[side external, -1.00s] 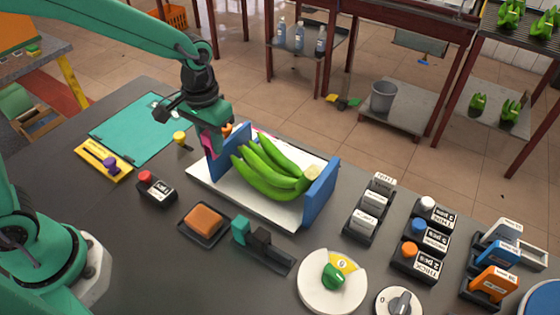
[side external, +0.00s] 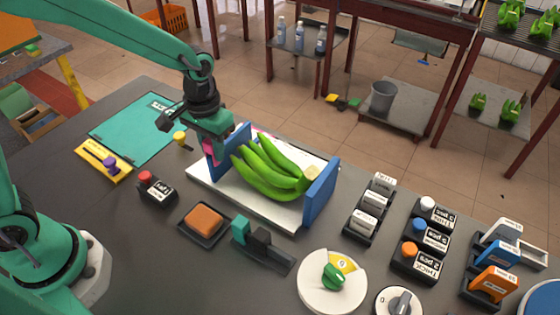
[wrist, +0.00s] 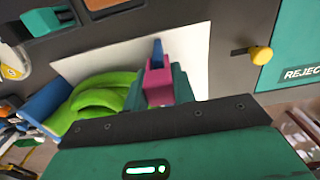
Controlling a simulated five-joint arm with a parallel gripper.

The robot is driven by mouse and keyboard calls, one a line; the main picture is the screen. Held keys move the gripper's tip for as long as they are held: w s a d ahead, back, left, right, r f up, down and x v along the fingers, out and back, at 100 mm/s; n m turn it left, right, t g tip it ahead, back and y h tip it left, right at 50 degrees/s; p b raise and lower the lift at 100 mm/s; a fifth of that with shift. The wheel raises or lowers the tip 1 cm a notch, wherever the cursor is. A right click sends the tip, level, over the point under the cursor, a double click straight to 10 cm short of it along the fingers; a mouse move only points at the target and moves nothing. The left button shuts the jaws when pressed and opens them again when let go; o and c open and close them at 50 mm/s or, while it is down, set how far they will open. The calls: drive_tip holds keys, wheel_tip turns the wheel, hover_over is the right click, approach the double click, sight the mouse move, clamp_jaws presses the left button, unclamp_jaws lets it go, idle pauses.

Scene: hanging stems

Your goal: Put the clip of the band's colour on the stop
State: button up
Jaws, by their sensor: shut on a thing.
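My gripper (side external: 212,145) is shut on a magenta clip (wrist: 158,85), which also shows below the jaws in the side view (side external: 209,150). The clip is at the left blue end wall (side external: 228,158) of the white cradle (side external: 255,203). In the wrist view a narrow blue edge (wrist: 157,52) sticks out just beyond the clip. I cannot tell whether the clip is seated on it or only against it. A hand of green bananas (side external: 265,170) lies in the cradle. A thin pink strip (side external: 264,134) shows behind the bananas, partly hidden.
The right blue end wall (side external: 320,193) stands beyond the bananas. A yellow knob (side external: 180,138) stands left of my gripper, by the green mat (side external: 130,125). An orange block on a tray (side external: 204,219), a red button (side external: 145,176) and a dial plate (side external: 332,290) are nearer.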

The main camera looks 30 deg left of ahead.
drive_tip(key=shift+f, duration=0.35)
drive_tip(key=o, duration=1)
drive_tip(key=shift+r, duration=0.15)
wheel_tip(320, 180, up, 7)
drive_tip(key=shift+r, duration=0.25)
